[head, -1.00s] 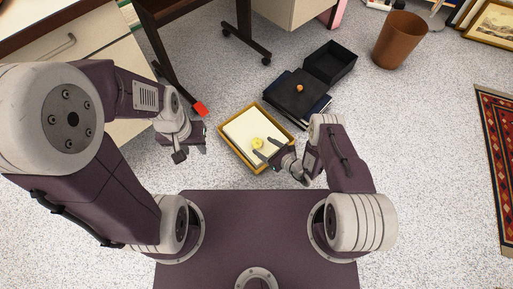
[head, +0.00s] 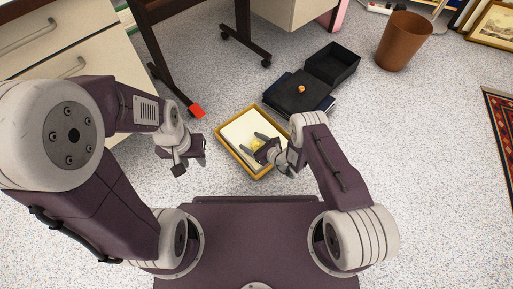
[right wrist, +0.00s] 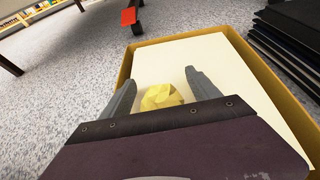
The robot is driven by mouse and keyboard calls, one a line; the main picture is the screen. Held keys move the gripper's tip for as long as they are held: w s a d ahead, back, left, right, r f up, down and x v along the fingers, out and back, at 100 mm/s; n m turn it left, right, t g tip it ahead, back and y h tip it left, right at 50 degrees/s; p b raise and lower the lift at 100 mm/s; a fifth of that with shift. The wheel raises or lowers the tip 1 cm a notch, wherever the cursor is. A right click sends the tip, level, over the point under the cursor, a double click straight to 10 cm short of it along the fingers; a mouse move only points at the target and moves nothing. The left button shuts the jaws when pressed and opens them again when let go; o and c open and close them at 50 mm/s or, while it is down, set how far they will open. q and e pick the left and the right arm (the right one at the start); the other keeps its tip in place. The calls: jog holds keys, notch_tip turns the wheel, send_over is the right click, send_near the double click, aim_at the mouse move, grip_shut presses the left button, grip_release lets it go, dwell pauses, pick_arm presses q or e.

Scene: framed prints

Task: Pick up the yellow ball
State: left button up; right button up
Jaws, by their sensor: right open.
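The yellow ball (head: 256,144) lies on the white sheet in a shallow yellow-framed tray (head: 225,137) on the floor. In the right wrist view the ball (right wrist: 161,97) looks faceted and sits between the fingers, its near side hidden by the gripper body. My right gripper (head: 260,145) is open, with its fingers on either side of the ball; I cannot tell whether they touch it. It also shows in the right wrist view (right wrist: 160,88). My left gripper (head: 191,158) hangs left of the tray, away from the ball; its jaws are unclear.
Black folders (head: 293,95) with a small orange ball (head: 301,89) on top lie behind the tray, beside a black open box (head: 333,64). A red block (head: 197,111) is near a desk leg. A brown bin (head: 404,41) stands at back right.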

jog(key=c, duration=1.4)
notch_tip(320, 180, up, 4)
jog(key=p, duration=0.4)
jog(key=shift+r, duration=0.25)
jog(key=w+d+r+p, duration=0.5)
jog(key=d+r+p, duration=0.1)
jog(key=d, duration=0.4)
jog(key=shift+d+r, duration=0.25)
jog(key=shift+d, duration=0.05)
